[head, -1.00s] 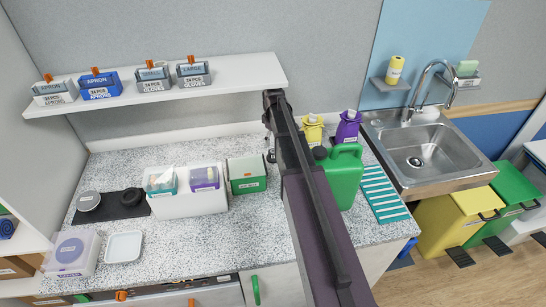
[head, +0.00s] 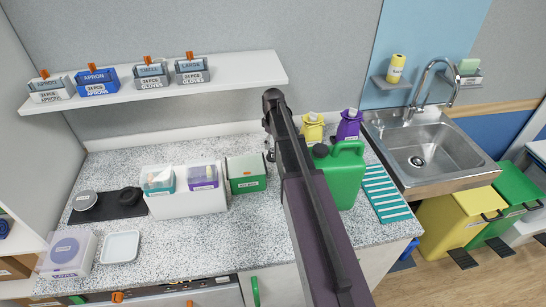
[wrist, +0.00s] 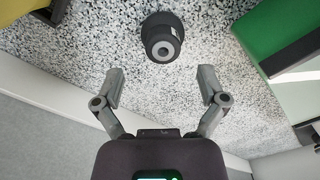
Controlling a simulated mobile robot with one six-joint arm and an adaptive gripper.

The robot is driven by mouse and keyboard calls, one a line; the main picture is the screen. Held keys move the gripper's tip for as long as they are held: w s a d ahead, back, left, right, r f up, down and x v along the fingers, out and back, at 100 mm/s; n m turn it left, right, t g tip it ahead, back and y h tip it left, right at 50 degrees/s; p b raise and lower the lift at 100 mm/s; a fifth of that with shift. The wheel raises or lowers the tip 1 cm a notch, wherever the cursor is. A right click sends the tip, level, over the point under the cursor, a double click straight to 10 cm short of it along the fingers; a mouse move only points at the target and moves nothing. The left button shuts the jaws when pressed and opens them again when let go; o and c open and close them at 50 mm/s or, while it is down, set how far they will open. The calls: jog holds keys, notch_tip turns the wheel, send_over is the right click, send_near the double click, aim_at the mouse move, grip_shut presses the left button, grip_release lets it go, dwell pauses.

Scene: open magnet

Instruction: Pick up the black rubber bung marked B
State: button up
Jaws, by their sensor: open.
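A black stepped round piece (wrist: 161,36) with a grey centre stands on the speckled worktop in the wrist view. It looks like the bung; a small pale mark shows on its side, but I cannot read a letter. My gripper (wrist: 160,82) is open and empty. Its two fingers point toward the piece, which lies just beyond the fingertips, roughly centred between them and apart from them. In the head view my arm covers most of that spot. Another black round piece (head: 131,196) lies on the dark mat at the left, its marking unreadable.
A green box (wrist: 288,30) stands close on the right in the wrist view, also seen in the head view (head: 246,184). A wall shelf (head: 235,78) is above.

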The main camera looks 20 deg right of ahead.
aim_at(273, 150)
jog(key=shift+s+a+f+b, duration=0.1)
jog(key=shift+f+b, duration=1.2)
jog(key=shift+f, duration=0.05)
jog(key=shift+s+f+b, duration=0.1)
jog(key=shift+f+b, duration=1.2)
jog(key=shift+c, duration=0.2)
jog(key=c, duration=1.2)
